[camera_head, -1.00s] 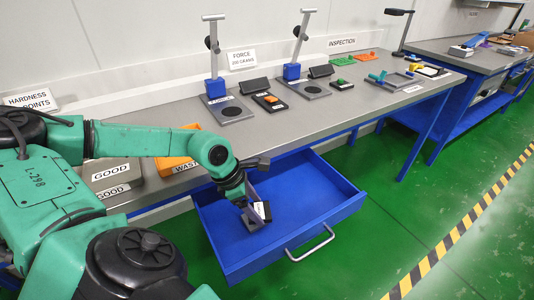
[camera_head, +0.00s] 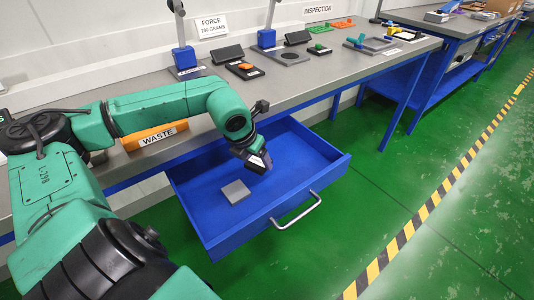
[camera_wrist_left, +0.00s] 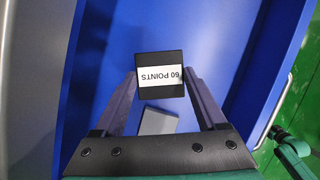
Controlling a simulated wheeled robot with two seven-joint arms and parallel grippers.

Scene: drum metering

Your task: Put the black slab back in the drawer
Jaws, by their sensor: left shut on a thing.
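The black slab (camera_wrist_left: 160,61), with a white label reading "60 POINTS", is between the fingers of my left gripper (camera_wrist_left: 160,82). The gripper is shut on it. In the head view my left gripper (camera_head: 254,154) points down over the open blue drawer (camera_head: 210,176), towards its back right part. The black slab (camera_head: 259,162) shows at the fingertips, tilted, and seems to be above the drawer floor. A grey slab (camera_head: 236,192) lies flat on the drawer floor, to the left and front of the gripper; it also shows in the wrist view (camera_wrist_left: 158,121). My right gripper is out of view.
The grey worktop (camera_head: 290,85) stands behind and above the drawer. An orange waste bin (camera_head: 155,136) sits on it at the left, with test stands and small parts farther back. The drawer has a metal handle (camera_head: 296,212) at its front. Much of the drawer floor is bare.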

